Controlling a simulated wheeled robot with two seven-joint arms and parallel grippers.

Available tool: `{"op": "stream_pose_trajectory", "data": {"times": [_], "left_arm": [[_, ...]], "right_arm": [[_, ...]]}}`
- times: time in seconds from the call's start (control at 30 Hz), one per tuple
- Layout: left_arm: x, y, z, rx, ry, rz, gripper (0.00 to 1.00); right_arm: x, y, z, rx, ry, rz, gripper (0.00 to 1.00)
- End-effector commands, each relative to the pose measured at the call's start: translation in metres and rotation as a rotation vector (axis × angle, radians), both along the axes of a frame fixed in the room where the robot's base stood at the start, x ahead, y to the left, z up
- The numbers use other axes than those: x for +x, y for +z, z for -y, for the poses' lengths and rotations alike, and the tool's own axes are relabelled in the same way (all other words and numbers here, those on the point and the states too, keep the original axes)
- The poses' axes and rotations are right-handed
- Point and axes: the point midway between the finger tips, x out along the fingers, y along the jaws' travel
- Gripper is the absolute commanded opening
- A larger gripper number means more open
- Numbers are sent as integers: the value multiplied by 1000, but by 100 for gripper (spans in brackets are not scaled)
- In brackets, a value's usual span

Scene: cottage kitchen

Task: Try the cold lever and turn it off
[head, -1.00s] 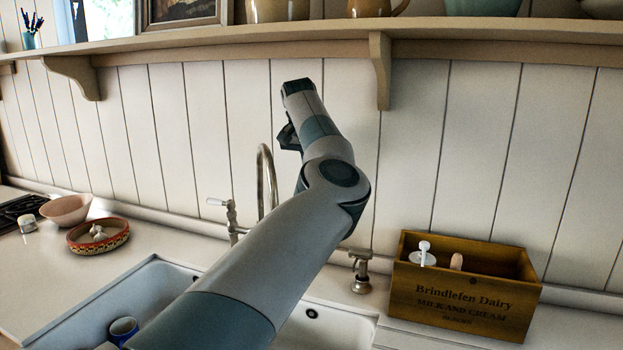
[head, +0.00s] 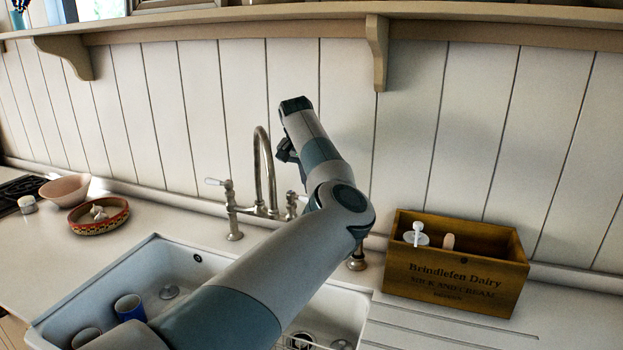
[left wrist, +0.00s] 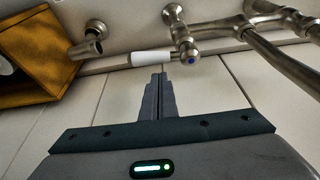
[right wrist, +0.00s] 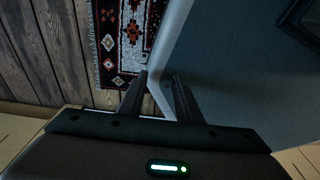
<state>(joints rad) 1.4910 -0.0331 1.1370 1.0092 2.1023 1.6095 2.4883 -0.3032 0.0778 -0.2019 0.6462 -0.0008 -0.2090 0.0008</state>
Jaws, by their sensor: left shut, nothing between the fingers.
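A metal bridge tap (head: 262,165) with a tall curved spout stands behind the sink. Its left lever (head: 216,182) has a white handle. The right, cold lever is mostly hidden behind my left arm in the head view. In the left wrist view the cold lever's white handle (left wrist: 152,57) points left from a hub with a blue dot (left wrist: 190,60). My left gripper (left wrist: 159,76) is shut and empty, its tips just short of the handle in the picture; I cannot tell if they touch. My right gripper (right wrist: 159,75) is open and empty, above the floor.
The white sink (head: 75,302) holds a blue mug (head: 130,307). A wooden dairy crate (head: 455,275) stands right of the tap. A patterned bowl (head: 98,217) is at left. A shelf (head: 300,14) runs above. A rug (right wrist: 122,35) lies on the floor.

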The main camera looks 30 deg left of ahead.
Motion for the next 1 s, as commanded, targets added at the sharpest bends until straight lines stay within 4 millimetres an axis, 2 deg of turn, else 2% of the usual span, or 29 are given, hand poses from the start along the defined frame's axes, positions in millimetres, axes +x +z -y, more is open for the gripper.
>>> {"op": "stream_pose_trajectory", "data": {"times": [0.3, 1.0], "left_arm": [[-13, -1, 3, 1, -1, 1, 0], [-13, -2, 3, 0, -49, 1, 0]], "right_arm": [[-16, 3, 5, -9, -3, -38, 31], [-13, -1, 7, -11, -2, -31, 31]]}}
